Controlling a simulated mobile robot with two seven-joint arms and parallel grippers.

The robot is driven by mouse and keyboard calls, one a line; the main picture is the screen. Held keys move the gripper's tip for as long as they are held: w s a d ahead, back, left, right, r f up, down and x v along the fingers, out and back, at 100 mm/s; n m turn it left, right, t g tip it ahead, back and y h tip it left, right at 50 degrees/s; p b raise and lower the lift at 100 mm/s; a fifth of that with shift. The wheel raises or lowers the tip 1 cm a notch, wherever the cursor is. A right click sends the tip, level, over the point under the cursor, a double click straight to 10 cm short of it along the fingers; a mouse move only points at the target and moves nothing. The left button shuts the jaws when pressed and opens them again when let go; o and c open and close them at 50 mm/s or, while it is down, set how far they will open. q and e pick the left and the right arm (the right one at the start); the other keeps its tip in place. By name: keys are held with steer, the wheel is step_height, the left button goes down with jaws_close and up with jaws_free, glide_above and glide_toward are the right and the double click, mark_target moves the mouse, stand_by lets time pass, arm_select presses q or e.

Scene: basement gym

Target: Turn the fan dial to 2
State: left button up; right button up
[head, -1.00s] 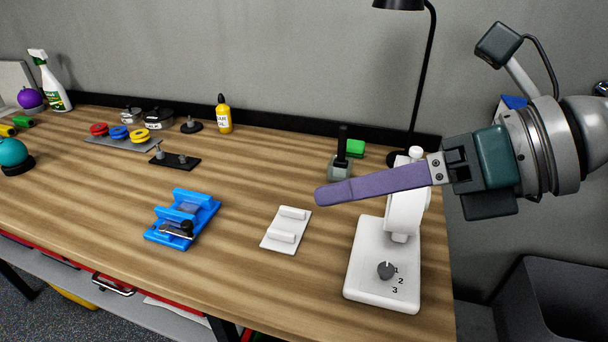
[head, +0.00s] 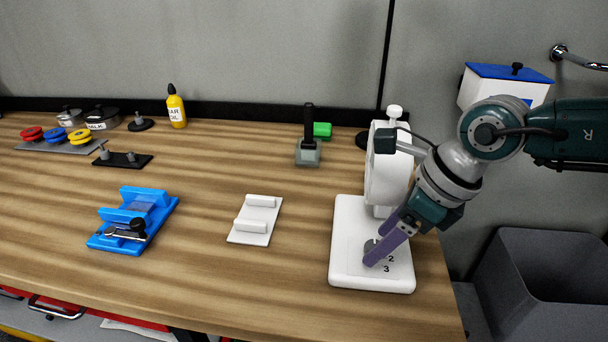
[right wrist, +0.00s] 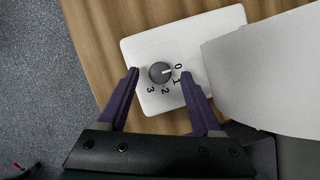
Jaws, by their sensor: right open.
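The white fan (head: 386,175) stands at the right end of the workbench, on a white base (head: 345,270). Its round grey dial (head: 371,246) is on the base and is partly hidden by a finger in the head view. In the right wrist view the dial (right wrist: 160,73) shows whole, with numbers 0 to 3 beside it. Its white pointer mark faces about the 0. My right gripper (head: 378,245) is low over the base. In the right wrist view its open purple fingers (right wrist: 160,75) are on either side of the dial, with gaps showing. My left gripper is not in view.
A white holder (head: 245,235) and a blue fixture (head: 120,238) are left of the fan on the workbench (head: 250,290). A grey block with a black handle (head: 308,150) stands behind. A grey bin (head: 530,290) is right of the bench.

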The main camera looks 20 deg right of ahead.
steer(key=shift+w+f, duration=0.1)
steer(key=shift+f, duration=0.15)
jaws_close()
stand_by(0.4)
